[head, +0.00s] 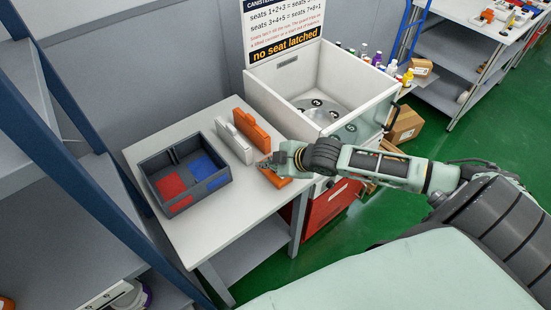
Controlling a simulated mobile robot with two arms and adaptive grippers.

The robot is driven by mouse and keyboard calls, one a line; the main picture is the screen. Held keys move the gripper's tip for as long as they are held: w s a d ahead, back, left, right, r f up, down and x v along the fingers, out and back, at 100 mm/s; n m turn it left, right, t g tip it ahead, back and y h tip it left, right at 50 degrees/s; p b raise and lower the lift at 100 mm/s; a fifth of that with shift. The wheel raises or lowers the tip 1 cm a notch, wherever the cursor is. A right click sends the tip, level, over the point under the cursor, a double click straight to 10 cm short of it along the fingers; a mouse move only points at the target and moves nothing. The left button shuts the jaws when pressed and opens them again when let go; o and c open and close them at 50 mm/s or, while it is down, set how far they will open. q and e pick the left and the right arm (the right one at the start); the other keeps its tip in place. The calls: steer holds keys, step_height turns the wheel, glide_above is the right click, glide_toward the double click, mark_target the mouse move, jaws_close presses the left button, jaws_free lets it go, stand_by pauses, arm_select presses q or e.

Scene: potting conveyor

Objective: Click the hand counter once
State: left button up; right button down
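My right gripper (266,166) reaches in from the right over the right edge of the small white table. A low orange thing (276,179) lies on the table right under and in front of its fingers. It may be the hand counter, but the gripper covers part of it and it is too small to be sure. I cannot tell whether the fingers touch it, or whether they are open or shut. My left gripper is not in view.
On the table (220,233) stand a dark bin (183,208) with red and blue compartments, a white upright block (236,143) and an orange upright block (251,130). A white box station (352,75) with a sign (284,28) stands behind. Blue-framed shelving is at left.

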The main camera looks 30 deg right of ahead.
steer(key=shift+f, duration=0.3)
stand_by(0.4)
steer(key=shift+r, duration=0.1)
steer(key=shift+r+p, duration=0.75)
steer(key=shift+p, duration=0.15)
step_height(320, 180, up, 5)
steer(key=p, duration=0.5)
steer(key=shift+a, duration=0.1)
stand_by(0.5)
